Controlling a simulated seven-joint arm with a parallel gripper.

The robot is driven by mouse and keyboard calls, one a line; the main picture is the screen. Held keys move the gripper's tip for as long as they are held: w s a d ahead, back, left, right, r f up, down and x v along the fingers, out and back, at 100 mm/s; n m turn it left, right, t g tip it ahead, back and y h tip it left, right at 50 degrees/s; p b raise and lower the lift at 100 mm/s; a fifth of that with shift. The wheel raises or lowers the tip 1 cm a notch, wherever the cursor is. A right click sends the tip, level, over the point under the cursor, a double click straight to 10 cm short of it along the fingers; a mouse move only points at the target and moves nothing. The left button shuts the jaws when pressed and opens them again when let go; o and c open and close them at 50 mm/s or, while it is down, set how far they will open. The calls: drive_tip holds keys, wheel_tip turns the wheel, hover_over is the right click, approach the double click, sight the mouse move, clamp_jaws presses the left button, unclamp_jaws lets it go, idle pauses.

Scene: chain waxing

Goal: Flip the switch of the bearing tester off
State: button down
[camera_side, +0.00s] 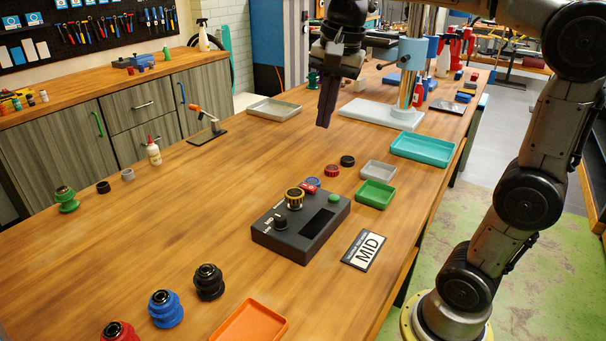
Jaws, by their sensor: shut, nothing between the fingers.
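The bearing tester (300,249) is a dark box on the wooden table, near the middle of the view. On its top are a black knob (281,223), a yellow-and-black ring-shaped part (294,196), a small red-and-blue piece (311,185), a green button (334,198) and a dark display panel (318,222). Which of these is the switch, and its position, is too small to tell. My gripper (323,124) points down with its fingers shut and empty. It is in the air above and behind the tester, touching nothing.
A MID card (363,250) lies right of the tester. Red (332,171) and black (347,161) rings, a grey tray (378,170) and a green tray (376,194) are behind it. An orange tray (250,324) and several bearing-like parts stand in front.

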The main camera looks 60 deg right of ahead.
drive_tip(key=w+d+f+m+g, duration=0.1)
drive_tip(key=w+d+f+m, duration=0.1)
drive_tip(key=w+d, duration=0.35)
drive_tip(key=m+g, duration=0.1)
hover_over(303, 185)
wheel_tip(303, 185, down, 4)
drive_tip(key=shift+d+f, duration=0.1)
drive_tip(key=shift+f, duration=0.05)
wheel_tip(303, 185, down, 14)
idle(0.3)
drive_tip(key=shift+g, duration=0.3)
